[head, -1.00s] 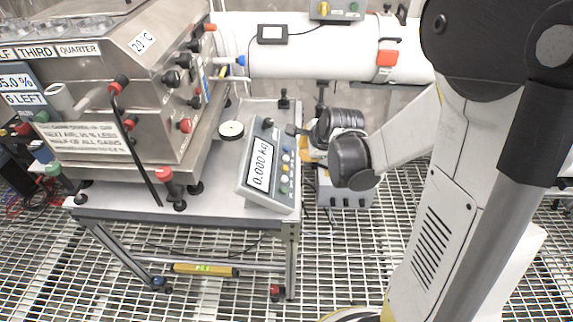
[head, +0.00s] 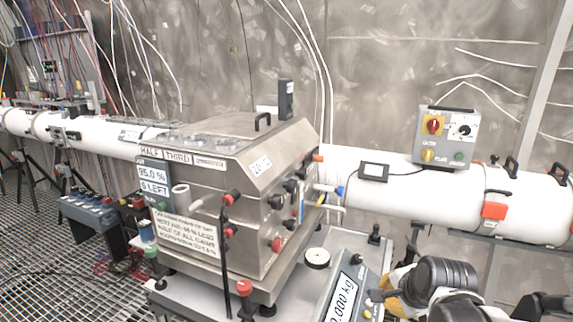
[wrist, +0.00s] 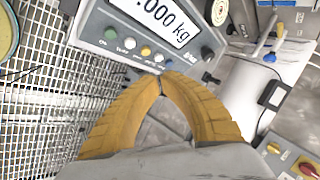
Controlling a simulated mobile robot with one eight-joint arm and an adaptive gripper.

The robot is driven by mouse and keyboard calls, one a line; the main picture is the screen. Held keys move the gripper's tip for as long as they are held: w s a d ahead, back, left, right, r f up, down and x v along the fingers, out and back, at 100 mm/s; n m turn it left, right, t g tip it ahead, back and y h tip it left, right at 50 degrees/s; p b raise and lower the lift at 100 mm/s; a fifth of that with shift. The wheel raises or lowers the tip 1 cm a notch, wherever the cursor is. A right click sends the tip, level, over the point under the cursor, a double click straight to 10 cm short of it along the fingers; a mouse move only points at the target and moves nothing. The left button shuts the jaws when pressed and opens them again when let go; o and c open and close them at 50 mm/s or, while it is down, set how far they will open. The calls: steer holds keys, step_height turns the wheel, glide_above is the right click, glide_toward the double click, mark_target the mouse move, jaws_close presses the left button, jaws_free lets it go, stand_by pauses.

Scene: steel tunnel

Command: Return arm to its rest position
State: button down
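My gripper shows in the wrist view (wrist: 162,84) as two ribbed yellow fingers whose tips meet, with nothing held between them. In the head view, part of a yellow finger (head: 393,281) shows at the lower right beside the black joints of my arm, and its tips are hidden there. The arm is folded low, near the scale (head: 348,287), which also shows in the wrist view (wrist: 140,35) just beyond the fingertips. I cannot tell whether the fingers touch it.
A steel machine (head: 225,200) with knobs and labels stands on a bench left of my arm. A white pipe (head: 400,200) runs behind, with a grey control box (head: 447,137) on top. A small round pad (head: 317,258) lies by the scale.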

steer(key=s+a+r+n, duration=0.3)
steer(key=s+n, duration=0.4)
steer(key=s+a+r+n, duration=0.2)
steer(key=s+n, duration=0.5)
steer(key=s, duration=0.1)
steer(key=shift+s+a+r+n, duration=0.15)
steer(key=shift+a+r+n, duration=0.25)
stand_by(0.7)
